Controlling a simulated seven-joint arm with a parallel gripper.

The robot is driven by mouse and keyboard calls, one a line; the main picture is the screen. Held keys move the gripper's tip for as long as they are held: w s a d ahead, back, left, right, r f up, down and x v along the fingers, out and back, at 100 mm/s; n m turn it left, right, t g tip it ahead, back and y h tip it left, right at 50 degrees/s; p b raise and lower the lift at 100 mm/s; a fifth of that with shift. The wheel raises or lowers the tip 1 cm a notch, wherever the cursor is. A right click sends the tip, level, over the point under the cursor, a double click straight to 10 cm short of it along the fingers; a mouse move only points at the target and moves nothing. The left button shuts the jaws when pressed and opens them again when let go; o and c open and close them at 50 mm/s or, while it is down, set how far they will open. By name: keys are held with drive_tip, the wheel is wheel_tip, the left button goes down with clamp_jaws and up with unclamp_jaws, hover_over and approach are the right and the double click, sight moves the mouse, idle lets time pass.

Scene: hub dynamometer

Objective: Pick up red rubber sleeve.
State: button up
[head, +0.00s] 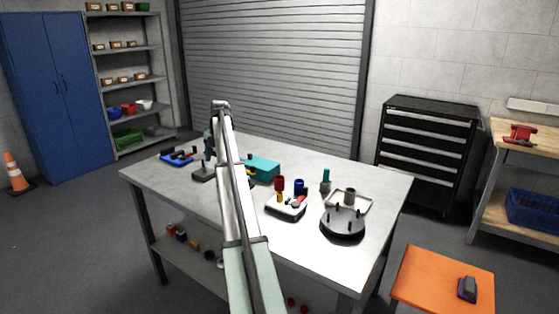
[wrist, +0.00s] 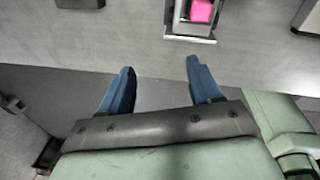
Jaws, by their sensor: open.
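A red cylinder (head: 279,184), which looks like the red rubber sleeve, stands upright over a yellow piece at the white tray (head: 285,211) on the table. A smaller red piece (head: 299,200) lies at the same tray, and I cannot fully tell which is the sleeve. My gripper (wrist: 160,84) is open and empty in the wrist view, its two blue fingers apart near the table edge. In the head view the fingers cannot be made out behind my arm. No red sleeve shows in the wrist view.
The table (head: 340,262) also holds a round dark fixture with pegs (head: 343,224), a teal box (head: 263,168), a blue tray (head: 177,158) and a dark stand (head: 204,174). A pink block (wrist: 202,11) sits in a grey holder ahead of the fingers. An orange stool (head: 430,280) stands at right.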

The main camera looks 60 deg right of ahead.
sight(280, 177)
drive_tip(key=s+d+f+m+g+h, duration=0.1)
drive_tip(key=s+d+f+m, duration=0.2)
drive_tip(key=s+d, duration=1.55)
drive_tip(key=shift+s+a+f, duration=0.1)
drive_tip(key=shift+s+f, duration=0.05)
drive_tip(key=shift+f, duration=2.05)
drive_tip(key=shift+s+a+f, duration=0.1)
drive_tip(key=shift+f, duration=2.1)
drive_tip(key=c, duration=0.7)
drive_tip(key=shift+c, duration=0.2)
drive_tip(key=shift+r, duration=0.15)
wheel_tip(280, 177, up, 8)
